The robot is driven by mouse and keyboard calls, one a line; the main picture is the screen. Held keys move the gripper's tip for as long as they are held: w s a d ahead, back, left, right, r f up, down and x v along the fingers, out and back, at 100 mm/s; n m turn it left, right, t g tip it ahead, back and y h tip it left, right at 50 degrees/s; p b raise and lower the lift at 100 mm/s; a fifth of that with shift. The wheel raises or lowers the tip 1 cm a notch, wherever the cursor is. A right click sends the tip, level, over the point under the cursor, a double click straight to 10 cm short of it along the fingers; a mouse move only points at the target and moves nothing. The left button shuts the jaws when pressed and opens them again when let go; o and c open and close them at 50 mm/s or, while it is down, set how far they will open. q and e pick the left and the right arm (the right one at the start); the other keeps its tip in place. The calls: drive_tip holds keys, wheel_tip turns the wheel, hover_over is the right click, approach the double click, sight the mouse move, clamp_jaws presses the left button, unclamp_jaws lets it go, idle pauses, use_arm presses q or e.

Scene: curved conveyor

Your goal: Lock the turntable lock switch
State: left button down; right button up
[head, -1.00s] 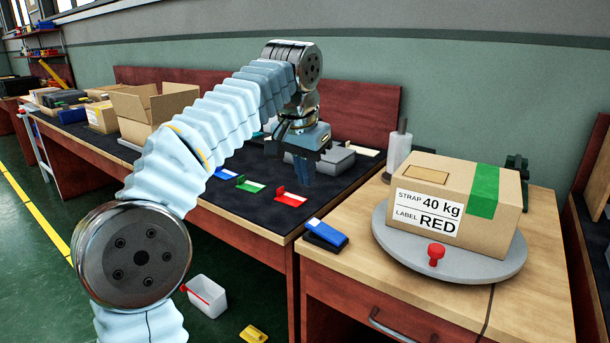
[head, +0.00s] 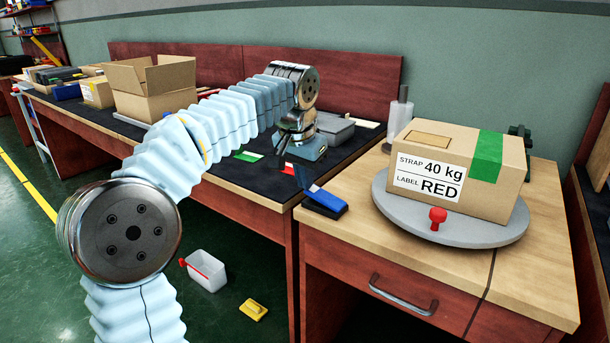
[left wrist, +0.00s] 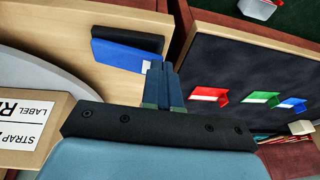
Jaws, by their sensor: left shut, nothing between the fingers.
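The round grey turntable (head: 395,222) stands on the wooden bench at the right, with a cardboard box (head: 480,165) on it. A red knob-like switch (head: 437,218) stands upright at its front rim. My left gripper (head: 304,178) is shut and empty, above the dark mat's right edge, left of the turntable and apart from it. Its closed blue fingers also show in the left wrist view (left wrist: 157,68), overlapping the blue-topped black block (left wrist: 118,54); I cannot tell whether they touch it. The switch is out of the left wrist view. My right gripper is not in view.
The blue-topped black block (head: 322,204) lies at the wooden bench's left edge. A grey spindle (head: 399,118) stands behind the turntable. Red (left wrist: 209,96), green (left wrist: 261,98) and blue (left wrist: 293,104) label pieces lie on the mat. The bench front by the switch is clear.

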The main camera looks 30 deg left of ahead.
use_arm(q)
drive_tip(key=shift+a+f+h+p, duration=0.2)
drive_tip(key=shift+a+h+p, duration=0.4)
drive_tip(key=shift+h+p, duration=0.55)
drive_tip(key=shift+a+f+n+h+p, duration=0.25)
drive_tip(key=shift+f+h+p, duration=0.2)
drive_tip(key=shift+h, duration=0.3)
drive_tip(key=shift+w+d+f, duration=0.1)
drive_tip(key=shift+f, duration=0.05)
drive_tip(key=shift+r, duration=0.2)
drive_tip(key=shift+r+p, duration=0.7)
